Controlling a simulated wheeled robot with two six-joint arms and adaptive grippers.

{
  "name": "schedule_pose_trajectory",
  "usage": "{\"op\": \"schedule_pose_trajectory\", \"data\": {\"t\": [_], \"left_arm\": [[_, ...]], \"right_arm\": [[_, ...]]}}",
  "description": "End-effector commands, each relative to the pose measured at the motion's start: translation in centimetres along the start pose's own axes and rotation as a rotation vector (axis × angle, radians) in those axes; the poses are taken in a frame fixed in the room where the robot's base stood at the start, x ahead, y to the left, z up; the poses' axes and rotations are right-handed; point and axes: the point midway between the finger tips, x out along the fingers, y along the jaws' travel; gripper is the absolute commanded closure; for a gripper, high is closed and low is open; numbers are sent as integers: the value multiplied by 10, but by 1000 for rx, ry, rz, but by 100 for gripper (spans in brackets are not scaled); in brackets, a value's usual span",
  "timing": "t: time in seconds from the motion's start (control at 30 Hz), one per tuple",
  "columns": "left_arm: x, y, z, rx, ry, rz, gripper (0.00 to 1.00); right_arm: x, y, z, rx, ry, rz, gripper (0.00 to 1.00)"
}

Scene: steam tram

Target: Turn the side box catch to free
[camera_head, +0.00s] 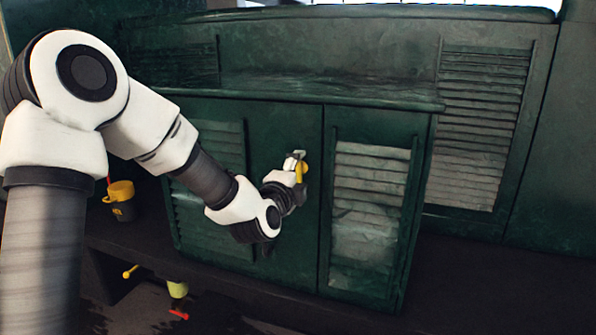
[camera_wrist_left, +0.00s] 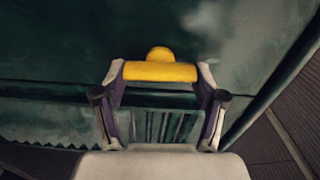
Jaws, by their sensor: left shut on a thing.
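The side box (camera_head: 290,120) is a dark green cabinet with louvred panels and two door leaves. Its catch (camera_head: 301,170) is a small yellow handle on the left leaf, near the seam between the leaves. My left gripper (camera_head: 296,165) is at the catch. In the left wrist view the yellow catch (camera_wrist_left: 160,71) lies crosswise between the two fingertips, with a round yellow knob above it. The left gripper (camera_wrist_left: 160,76) is shut on it. The gripper partly hides the catch in the head view. My right gripper is not in view.
A yellow and black pot (camera_head: 121,201) stands left of the box. Below are a yellow knob (camera_head: 130,272), a yellow-green part (camera_head: 178,289) and a red handle (camera_head: 179,315). A louvred green wall (camera_head: 468,130) rises behind. The dark floor at the lower right is clear.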

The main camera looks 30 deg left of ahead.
Motion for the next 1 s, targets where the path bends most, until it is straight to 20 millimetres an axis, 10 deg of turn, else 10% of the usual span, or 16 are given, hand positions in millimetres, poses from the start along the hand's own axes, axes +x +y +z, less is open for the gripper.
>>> {"op": "schedule_pose_trajectory", "data": {"t": [0.67, 0.7, 0.73, 1.0], "left_arm": [[0, -2, 0, 69, -1, -5, 64], [0, -2, 0, 69, -1, -5, 15], [0, -2, 0, 68, -1, -5, 5], [0, 0, 0, 67, 0, -2, 4]], "right_arm": [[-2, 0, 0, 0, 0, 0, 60], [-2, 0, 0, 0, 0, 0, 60], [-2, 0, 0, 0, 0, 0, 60], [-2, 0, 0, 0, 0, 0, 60]]}}
